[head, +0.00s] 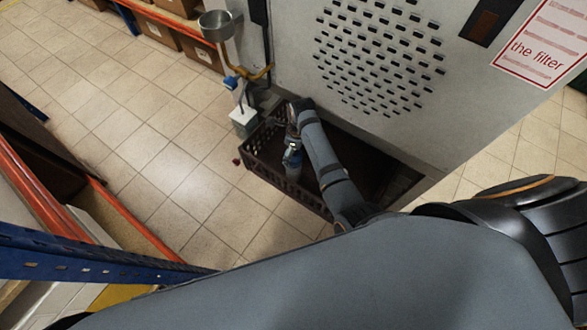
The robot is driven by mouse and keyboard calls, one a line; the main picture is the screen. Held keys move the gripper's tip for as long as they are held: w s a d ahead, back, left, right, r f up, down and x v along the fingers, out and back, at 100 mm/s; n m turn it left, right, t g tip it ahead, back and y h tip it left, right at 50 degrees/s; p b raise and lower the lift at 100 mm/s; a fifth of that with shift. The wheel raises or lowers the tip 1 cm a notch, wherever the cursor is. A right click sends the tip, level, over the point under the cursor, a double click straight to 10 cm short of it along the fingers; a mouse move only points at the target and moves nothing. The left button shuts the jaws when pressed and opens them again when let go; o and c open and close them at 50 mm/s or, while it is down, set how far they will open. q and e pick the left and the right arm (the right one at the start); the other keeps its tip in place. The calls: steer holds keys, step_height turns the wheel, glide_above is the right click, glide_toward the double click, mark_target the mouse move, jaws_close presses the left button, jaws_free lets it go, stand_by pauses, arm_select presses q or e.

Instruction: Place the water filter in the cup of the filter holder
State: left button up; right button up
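The filter holder's cup looks to be the grey metal bowl (217,25) at the upper left of the crate, open side up, carried on a yellow bent pipe (245,72). I see nothing standing out of it. One of my arms, seemingly the right, reaches down over a dark crate (265,150). Its gripper is small and partly hidden, so I cannot tell its fingers' state. I cannot pick out the water filter with certainty. My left gripper is not in view.
A grey cabinet (285,50) with a perforated panel stands behind the crate. A sign (545,45) reads "the filter". A white block (243,118) with blue parts stands left of the crate. Orange and blue shelving (60,205) borders the left; tiled floor (150,130) between is mostly clear.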

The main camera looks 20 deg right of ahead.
mark_target(293, 164)
steer(key=f, duration=0.5)
steer(key=shift+w+d+f+b, duration=0.15)
steer(key=shift+w+d+b, duration=0.05)
steer(key=shift+w+b, duration=0.1)
jaws_close()
